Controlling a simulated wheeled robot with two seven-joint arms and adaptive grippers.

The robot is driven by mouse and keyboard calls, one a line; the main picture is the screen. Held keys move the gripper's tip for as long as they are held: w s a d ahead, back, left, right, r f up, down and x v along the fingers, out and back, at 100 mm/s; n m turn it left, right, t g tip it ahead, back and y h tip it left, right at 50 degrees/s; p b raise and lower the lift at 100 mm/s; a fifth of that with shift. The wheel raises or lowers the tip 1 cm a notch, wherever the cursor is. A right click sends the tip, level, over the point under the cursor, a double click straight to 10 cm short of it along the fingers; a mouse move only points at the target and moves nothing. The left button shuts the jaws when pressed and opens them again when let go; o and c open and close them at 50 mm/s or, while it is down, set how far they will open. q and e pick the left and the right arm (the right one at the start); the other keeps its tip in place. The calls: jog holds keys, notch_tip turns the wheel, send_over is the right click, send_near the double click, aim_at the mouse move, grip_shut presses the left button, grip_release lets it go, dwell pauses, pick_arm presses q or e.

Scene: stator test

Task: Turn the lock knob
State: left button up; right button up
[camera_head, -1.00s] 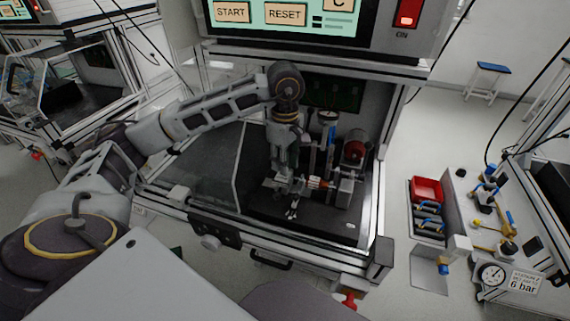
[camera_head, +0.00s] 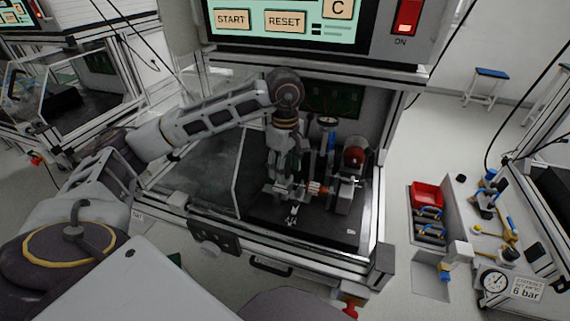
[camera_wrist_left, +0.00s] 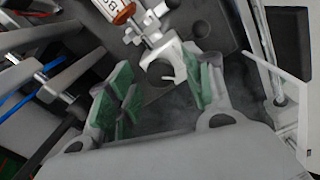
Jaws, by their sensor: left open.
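My left gripper (camera_head: 287,190) reaches down inside the open test cabinet, beside the orange-and-silver part (camera_head: 316,188). In the left wrist view the fingers of this gripper (camera_wrist_left: 158,92) are apart, with green pads. A pale hook-shaped piece (camera_wrist_left: 168,58) shows just beyond and between the fingers; I cannot tell if they touch it. The orange labelled part (camera_wrist_left: 112,10) is above it, joined by a silver shaft. I cannot tell which piece is the lock knob. My right gripper is out of view.
Cabinet frame posts surround the opening. The START/RESET screen (camera_head: 258,20) is above. A red bin (camera_head: 427,194) is at right.

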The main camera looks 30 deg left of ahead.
pick_arm(q)
notch_tip(320, 180, up, 12)
dwell(1.4)
dwell(0.7)
